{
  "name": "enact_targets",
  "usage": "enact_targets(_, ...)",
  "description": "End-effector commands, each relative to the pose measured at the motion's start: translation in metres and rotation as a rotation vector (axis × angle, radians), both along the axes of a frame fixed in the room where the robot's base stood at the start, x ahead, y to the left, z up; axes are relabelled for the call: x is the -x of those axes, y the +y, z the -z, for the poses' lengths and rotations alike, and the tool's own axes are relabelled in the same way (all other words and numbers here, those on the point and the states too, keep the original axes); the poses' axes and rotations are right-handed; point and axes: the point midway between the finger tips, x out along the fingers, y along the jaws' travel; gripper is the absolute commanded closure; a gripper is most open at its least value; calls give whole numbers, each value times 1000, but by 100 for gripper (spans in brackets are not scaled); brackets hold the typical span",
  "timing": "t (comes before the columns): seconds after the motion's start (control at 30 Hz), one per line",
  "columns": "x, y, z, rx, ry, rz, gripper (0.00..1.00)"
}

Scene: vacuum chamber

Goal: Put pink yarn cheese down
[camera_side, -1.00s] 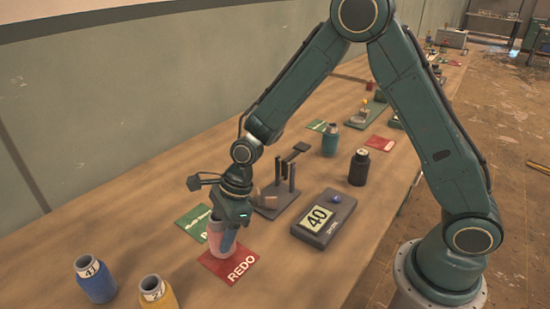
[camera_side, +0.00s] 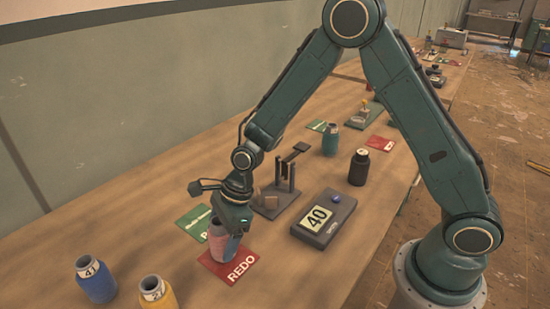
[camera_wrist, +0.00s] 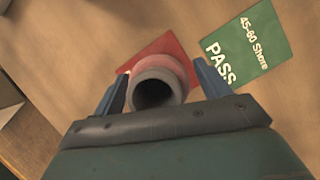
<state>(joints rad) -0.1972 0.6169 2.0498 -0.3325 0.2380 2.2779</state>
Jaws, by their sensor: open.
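The pink yarn cheese (camera_side: 219,246) stands upright on the red REDO card (camera_side: 242,268) in the side view. In the wrist view the yarn cheese (camera_wrist: 166,72) shows from above, with the dark hole of its tube toward me, over the red card (camera_wrist: 187,58). My gripper (camera_side: 226,238) is low at the yarn cheese. In the wrist view its two blue fingers (camera_wrist: 162,90) stand on either side of the tube, open, with a gap beside the yarn. The side of the yarn cheese toward the robot's base is partly hidden by a finger.
A green PASS card (camera_wrist: 247,50) lies beside the red card. A scale reading 40 (camera_side: 323,218) and a dark stand (camera_side: 284,190) are close by. Blue (camera_side: 96,280) and yellow (camera_side: 158,294) yarn cheeses stand at the lower left; teal (camera_side: 331,139) and black (camera_side: 359,168) ones stand behind.

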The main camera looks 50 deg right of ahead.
Motion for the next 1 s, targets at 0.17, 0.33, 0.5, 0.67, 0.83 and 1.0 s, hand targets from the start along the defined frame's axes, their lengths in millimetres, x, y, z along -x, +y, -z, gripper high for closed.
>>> enact_targets(0.17,0,0,-4,0,-2,-1,25)
enact_targets(0.33,1,-4,-14,0,-2,1,25)
enact_targets(0.5,4,-11,-31,-1,-3,1,25)
enact_targets(0.67,7,-19,-52,-1,-4,2,25)
enact_targets(0.83,10,-27,-75,0,-4,2,25)
enact_targets(1.0,14,-35,-96,-1,-3,1,25)
